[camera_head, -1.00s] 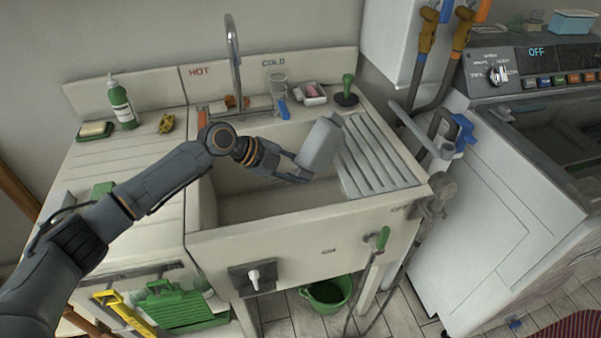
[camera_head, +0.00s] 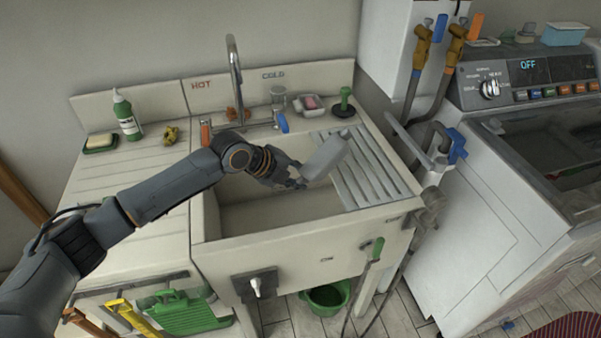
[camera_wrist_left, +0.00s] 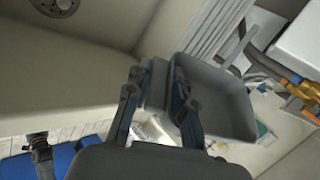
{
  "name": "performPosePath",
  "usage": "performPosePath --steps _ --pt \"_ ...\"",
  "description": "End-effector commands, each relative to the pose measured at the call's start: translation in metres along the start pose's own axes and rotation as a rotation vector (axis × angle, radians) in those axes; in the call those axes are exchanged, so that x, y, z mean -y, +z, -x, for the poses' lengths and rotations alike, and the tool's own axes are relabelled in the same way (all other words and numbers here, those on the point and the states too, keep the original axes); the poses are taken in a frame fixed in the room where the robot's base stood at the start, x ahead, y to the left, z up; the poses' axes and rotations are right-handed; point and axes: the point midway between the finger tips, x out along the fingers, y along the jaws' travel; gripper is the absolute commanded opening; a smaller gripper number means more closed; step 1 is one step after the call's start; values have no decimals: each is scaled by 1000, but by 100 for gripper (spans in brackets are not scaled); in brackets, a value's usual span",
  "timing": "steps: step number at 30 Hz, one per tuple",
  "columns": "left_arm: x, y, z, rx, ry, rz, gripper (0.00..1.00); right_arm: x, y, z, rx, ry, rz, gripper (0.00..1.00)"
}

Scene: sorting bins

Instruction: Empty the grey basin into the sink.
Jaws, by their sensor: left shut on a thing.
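The grey basin (camera_head: 325,158) is held tilted in the air above the right part of the white sink (camera_head: 262,222), beside its ribbed drainboard. My left gripper (camera_head: 297,182) is shut on the basin's left end. In the left wrist view, the fingers (camera_wrist_left: 160,85) clasp the near edge of the basin (camera_wrist_left: 218,98), whose grey hollow side shows there with nothing clear inside. The sink's drain (camera_wrist_left: 58,5) shows at the top of that view. The sink floor is partly hidden by my arm in the head view. My right gripper is not in view.
The tap (camera_head: 234,75) rises behind the sink. A green plunger (camera_head: 344,102), soap tray (camera_head: 308,104) and glass (camera_head: 278,96) stand on the back ledge. A green bottle (camera_head: 126,115) stands at the left. The washing machine (camera_head: 480,200) stands close at the right.

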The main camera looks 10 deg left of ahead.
Motion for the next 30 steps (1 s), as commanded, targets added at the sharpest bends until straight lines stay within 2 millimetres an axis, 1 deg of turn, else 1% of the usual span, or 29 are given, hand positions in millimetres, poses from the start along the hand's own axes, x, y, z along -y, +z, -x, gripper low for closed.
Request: performPosePath --steps 6,12,16,26,30 --pt "14 -3 13 94 23 -99 0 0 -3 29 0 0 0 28" --pt "24 -4 22 204 48 -210 0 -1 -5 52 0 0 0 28" --pt "26 -3 24 258 62 -260 0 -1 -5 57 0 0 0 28" --pt "25 -3 24 274 66 -274 0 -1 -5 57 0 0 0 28" --pt "35 -5 33 333 80 -338 0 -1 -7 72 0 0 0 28"
